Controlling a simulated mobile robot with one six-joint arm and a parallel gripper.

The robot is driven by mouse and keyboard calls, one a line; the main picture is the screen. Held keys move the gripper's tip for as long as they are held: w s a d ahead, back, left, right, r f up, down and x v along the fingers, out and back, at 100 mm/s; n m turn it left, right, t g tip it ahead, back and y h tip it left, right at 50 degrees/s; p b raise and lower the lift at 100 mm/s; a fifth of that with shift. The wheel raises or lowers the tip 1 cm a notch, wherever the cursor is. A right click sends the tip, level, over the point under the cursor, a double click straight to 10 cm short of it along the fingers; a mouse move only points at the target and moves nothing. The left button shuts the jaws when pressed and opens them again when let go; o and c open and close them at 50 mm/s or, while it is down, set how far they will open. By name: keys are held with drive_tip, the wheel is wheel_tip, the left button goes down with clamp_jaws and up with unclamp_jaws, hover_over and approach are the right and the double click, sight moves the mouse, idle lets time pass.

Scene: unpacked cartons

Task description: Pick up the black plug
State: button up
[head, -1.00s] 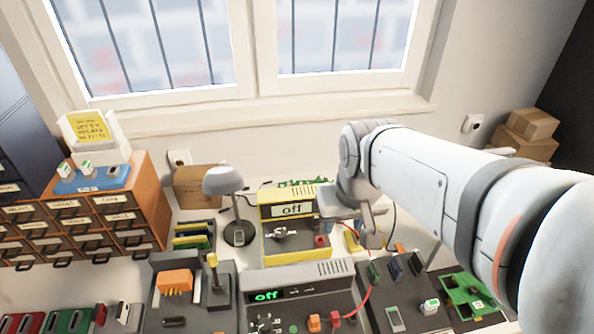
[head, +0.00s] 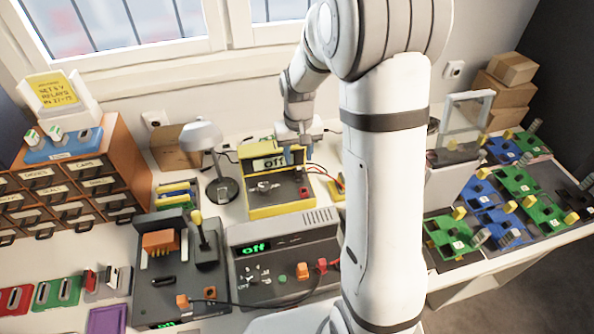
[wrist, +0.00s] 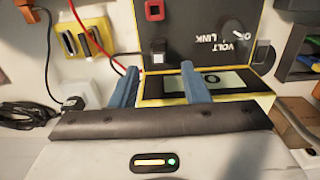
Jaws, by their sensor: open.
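My gripper (head: 297,148) is above the back of the yellow-framed meter (head: 250,210), near its display. In the wrist view my gripper (wrist: 155,82) has its two blue fingers apart, with nothing between them but the meter's display edge beyond. A small black block with a pale end, possibly the black plug (wrist: 157,47), stands on the meter's dark panel, ahead of the fingers and apart from them. A red-rimmed socket (wrist: 154,10) lies beyond it. In the head view I cannot make out the black block clearly.
A desk lamp (head: 203,140) stands left of the meter. A grey console (head: 285,240) is in front of it. In the wrist view, a red cable (wrist: 92,38) runs past the left finger, and black cable (wrist: 28,112) lies coiled at the left.

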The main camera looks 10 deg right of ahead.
sight(299, 168)
wheel_tip(299, 168, down, 6)
drive_tip(key=shift+d+r+p, duration=0.1)
drive_tip(key=shift+p, duration=0.4)
drive_tip(key=shift+c, duration=0.5)
clamp_jaws()
